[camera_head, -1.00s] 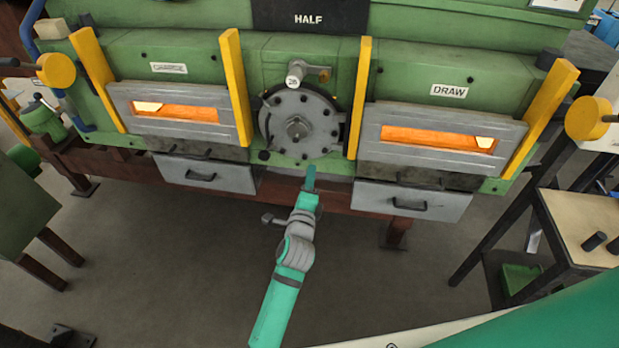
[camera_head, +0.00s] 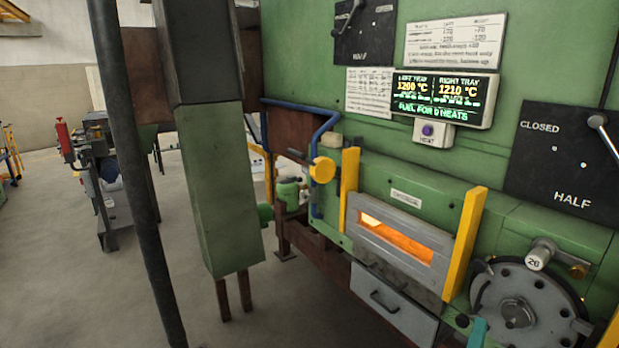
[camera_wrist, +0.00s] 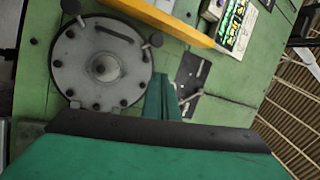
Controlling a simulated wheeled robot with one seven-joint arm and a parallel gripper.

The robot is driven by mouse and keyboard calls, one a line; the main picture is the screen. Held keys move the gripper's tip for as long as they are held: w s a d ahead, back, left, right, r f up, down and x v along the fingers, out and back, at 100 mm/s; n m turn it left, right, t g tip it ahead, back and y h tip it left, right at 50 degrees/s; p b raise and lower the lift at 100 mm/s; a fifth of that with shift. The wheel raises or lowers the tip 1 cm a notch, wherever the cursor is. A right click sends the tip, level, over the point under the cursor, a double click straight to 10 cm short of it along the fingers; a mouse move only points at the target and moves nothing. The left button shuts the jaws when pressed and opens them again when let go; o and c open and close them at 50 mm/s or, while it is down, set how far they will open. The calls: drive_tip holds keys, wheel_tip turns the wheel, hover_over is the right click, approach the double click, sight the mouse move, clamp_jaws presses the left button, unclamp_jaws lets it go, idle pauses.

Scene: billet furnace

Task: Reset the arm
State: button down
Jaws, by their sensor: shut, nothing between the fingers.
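My gripper (camera_wrist: 160,100) shows in the wrist view with its teal fingers together and nothing between them. It points at the green furnace front, beside the round grey bolted disc (camera_wrist: 100,65); I cannot tell whether it touches anything. In the head view only a small teal piece of my arm end (camera_head: 478,332) shows at the bottom edge, just left of the same disc (camera_head: 528,308). The rest of my arm is out of that view.
The glowing furnace slot (camera_head: 395,240) lies between yellow posts, above a grey drawer (camera_head: 392,303). A display (camera_head: 442,98) reads 1200 °C and 1210 °C. A green box-like column (camera_head: 220,190) and a dark pole (camera_head: 135,170) stand left. Open floor lies further left.

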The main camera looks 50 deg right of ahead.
drive_tip(key=w+a+n+t+y, duration=0.1)
drive_tip(key=w+a+n+t, duration=0.45)
drive_tip(key=w+n, duration=0.2)
drive_tip(key=w+a+n+t+y, duration=0.1)
drive_tip(key=w+a+n+t, duration=0.3)
drive_tip(key=w+n+t, duration=0.4)
drive_tip(key=w+a+f+n+t+y, duration=0.2)
drive_tip(key=w+a+f+n+y, duration=0.25)
drive_tip(key=a, duration=0.45)
drive_tip(key=w+a+f+n+t+y, duration=0.2)
drive_tip(key=w+a+f+n+y, duration=0.25)
drive_tip(key=a, duration=0.35)
drive_tip(key=s+a+f+n+y, duration=0.25)
drive_tip(key=a+f, duration=0.25)
drive_tip(key=a, duration=0.5)
drive_tip(key=s+a+f+n+y, duration=0.1)
drive_tip(key=a+f+n+y, duration=0.35)
drive_tip(key=a, duration=0.55)
drive_tip(key=s+a+f+g+y, duration=0.1)
drive_tip(key=s+a, duration=0.3)
drive_tip(key=a, duration=0.4)
drive_tip(key=s+a+f+n+y, duration=0.1)
drive_tip(key=s+a+y, duration=0.1)
drive_tip(key=s+a, duration=0.3)
drive_tip(key=a, duration=0.2)
drive_tip(key=shift+a+g, duration=0.35)
drive_tip(key=shift+w+n, duration=0.1)
drive_tip(key=shift+n, duration=0.15)
